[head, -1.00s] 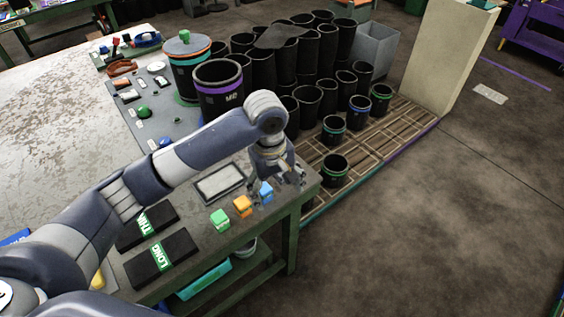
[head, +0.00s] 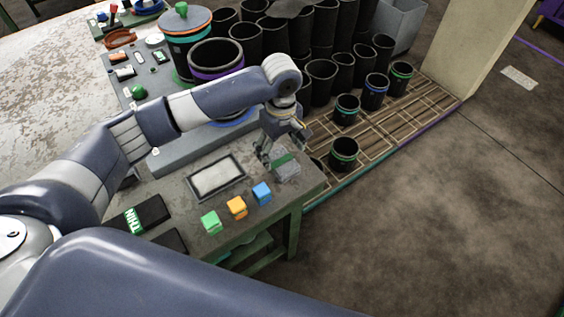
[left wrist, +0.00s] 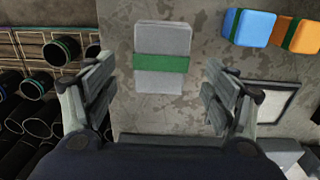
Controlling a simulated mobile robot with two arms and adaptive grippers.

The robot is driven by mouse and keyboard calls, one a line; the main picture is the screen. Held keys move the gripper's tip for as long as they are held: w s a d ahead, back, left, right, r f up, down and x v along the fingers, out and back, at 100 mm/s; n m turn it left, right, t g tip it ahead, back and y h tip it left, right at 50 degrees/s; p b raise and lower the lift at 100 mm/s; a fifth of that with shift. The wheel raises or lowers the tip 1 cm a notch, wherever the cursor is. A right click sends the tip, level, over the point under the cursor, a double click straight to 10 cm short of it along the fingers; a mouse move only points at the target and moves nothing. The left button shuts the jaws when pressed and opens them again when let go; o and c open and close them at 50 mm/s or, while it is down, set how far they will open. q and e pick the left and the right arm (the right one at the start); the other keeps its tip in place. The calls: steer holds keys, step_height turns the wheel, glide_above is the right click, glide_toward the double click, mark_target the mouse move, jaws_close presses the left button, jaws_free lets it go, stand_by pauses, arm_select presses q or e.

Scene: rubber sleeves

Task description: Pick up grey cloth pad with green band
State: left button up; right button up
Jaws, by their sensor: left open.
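The grey cloth pad with a green band (left wrist: 162,80) lies flat on the table corner in the left wrist view. In the head view the pad (head: 287,170) shows just right of and below my left gripper (head: 279,156). In the left wrist view my left gripper (left wrist: 155,97) is open, with one finger on each side of the pad and clear space between each finger and it. Nothing is held. My right gripper is not in view.
Blue (head: 262,193), orange (head: 237,207) and green (head: 210,222) blocks stand along the table (head: 190,190). A framed light panel (head: 217,177) lies left of the pad. Several black rubber sleeves (head: 343,153) stand on slatted flooring beyond the table's right edge.

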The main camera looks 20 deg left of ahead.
mark_target(282, 161)
arm_select(q)
steer(key=f, duration=0.3)
steer(key=shift+s+d+f, duration=0.1)
steer(key=shift+s+f, duration=0.1)
steer(key=shift+f, duration=0.2)
steer(key=shift+f+p, duration=0.3)
steer(key=shift+f, duration=0.15)
steer(key=c, duration=1.2)
steer(key=shift+o, duration=0.2)
steer(key=shift+r, duration=0.1)
step_height(282, 161, up, 10)
steer(key=shift+f+b, duration=0.1)
steer(key=shift+b, duration=0.3)
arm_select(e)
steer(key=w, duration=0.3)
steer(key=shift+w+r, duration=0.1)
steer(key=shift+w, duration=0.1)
